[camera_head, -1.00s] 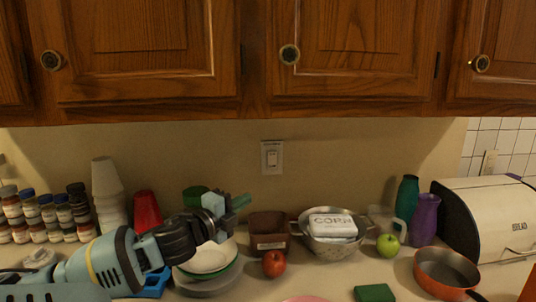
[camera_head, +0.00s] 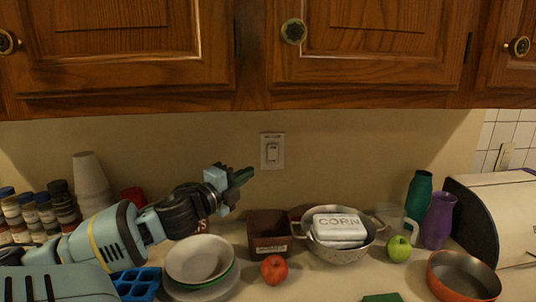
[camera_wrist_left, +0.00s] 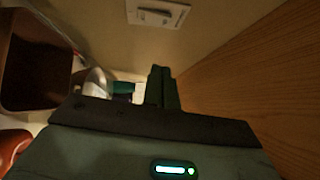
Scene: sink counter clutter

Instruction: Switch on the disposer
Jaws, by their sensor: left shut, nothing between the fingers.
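The disposer switch (camera_head: 272,151) is a white rocker in a pale plate on the back wall, under the cabinets; whether it is on or off I cannot tell. It also shows at the top of the left wrist view (camera_wrist_left: 157,14), partly cut off by the frame edge. My left gripper (camera_head: 247,175) is shut and empty, its dark green fingertips below and a little left of the switch plate in the head view. The fingers also show in the left wrist view (camera_wrist_left: 162,86), apart from the switch. My right gripper is not in view.
Below the switch stand a brown bin (camera_head: 268,247), a red apple (camera_head: 274,269) and a colander (camera_head: 341,251) holding a corn package (camera_head: 339,226). Stacked plates (camera_head: 201,290) sit under my left arm. Wooden cabinets (camera_head: 380,50) overhang the wall. The wall around the switch is clear.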

